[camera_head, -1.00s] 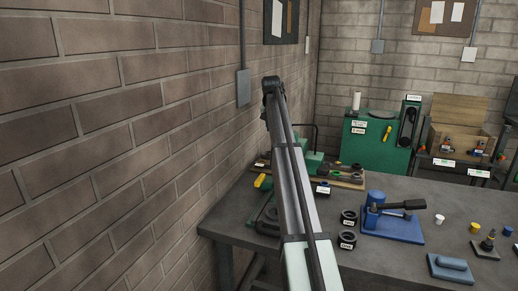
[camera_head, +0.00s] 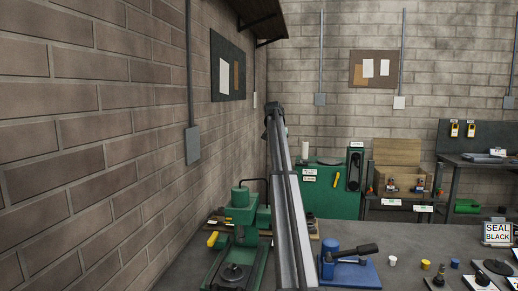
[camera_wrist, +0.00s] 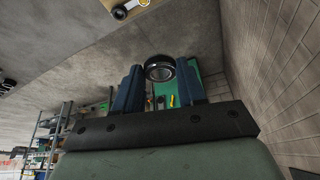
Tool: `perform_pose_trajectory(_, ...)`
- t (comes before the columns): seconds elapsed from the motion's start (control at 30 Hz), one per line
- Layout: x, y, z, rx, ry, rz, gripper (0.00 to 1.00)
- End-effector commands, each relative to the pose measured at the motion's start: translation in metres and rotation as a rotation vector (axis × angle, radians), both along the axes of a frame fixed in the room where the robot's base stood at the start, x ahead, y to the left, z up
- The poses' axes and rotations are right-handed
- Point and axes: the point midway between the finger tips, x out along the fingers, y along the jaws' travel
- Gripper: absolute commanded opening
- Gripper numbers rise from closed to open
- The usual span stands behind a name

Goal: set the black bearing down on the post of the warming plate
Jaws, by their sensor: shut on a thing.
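My gripper (camera_wrist: 160,74) shows in the wrist view with its two dark blue fingers shut on the black bearing (camera_wrist: 160,68), a black ring with a paler inner rim. In the head view my arm reaches up and away from the bench, and its far end hides the fingers and the bearing. A green base with a round dark disc and a small central stub (camera_head: 235,273) stands at the bench's left end. A dark square plate with an upright piece (camera_head: 480,281) lies at the lower right. I cannot tell which is the warming plate.
A blue stand with a black-handled tool (camera_head: 350,254) is right of my arm. Small cups (camera_head: 393,261) and a "SEAL BLACK" sign (camera_head: 497,233) are further right.

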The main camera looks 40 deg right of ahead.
Motion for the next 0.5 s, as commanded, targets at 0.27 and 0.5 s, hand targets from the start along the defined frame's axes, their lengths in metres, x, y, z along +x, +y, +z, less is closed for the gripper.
perform_pose_trajectory(0.27,-0.069,-0.089,-0.027,0.001,0.001,-0.127,0.00)
perform_pose_trajectory(0.5,-0.134,-0.157,-0.048,0.000,0.000,-0.232,0.00)
